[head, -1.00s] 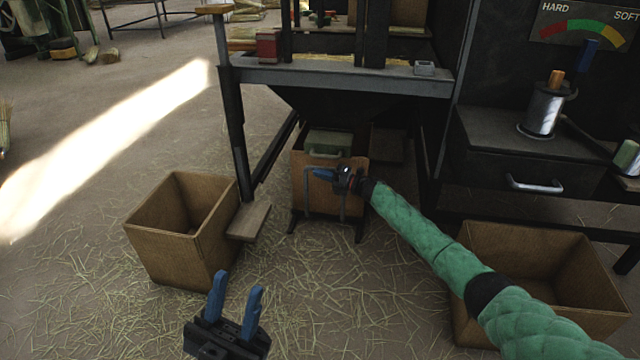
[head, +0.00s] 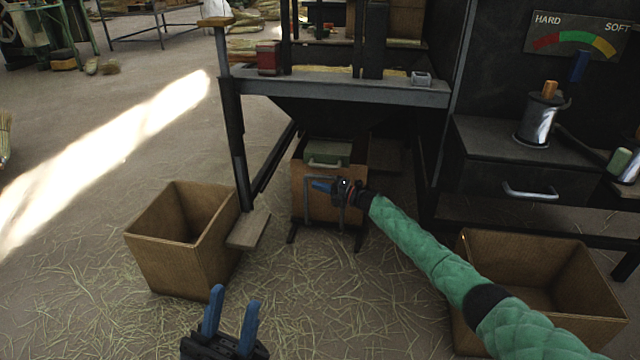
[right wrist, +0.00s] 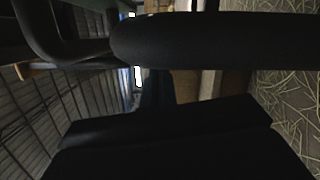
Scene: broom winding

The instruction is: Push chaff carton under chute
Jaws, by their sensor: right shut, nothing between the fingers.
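A brown carton (head: 306,188) stands below the dark funnel-shaped chute (head: 330,118), behind a grey bar frame. A green box with a pale handle (head: 328,153) shows at its top; I cannot tell whether it sits inside. My right gripper (head: 322,186) is shut and empty at the carton's front face, by the frame; contact cannot be told. Two other open, empty cartons stand on the floor, one at left (head: 178,262) and one at right (head: 573,310). Which is the chaff carton is not marked. My left gripper (head: 232,310) is open and empty, low in the head view, in front of the left carton.
The grey bench edge (head: 345,88) and its dark legs stand over the middle carton. A small wooden pedal (head: 249,229) lies beside the left carton. A drawer cabinet (head: 530,170) stands at right. Straw-strewn floor (head: 330,300) is free in front.

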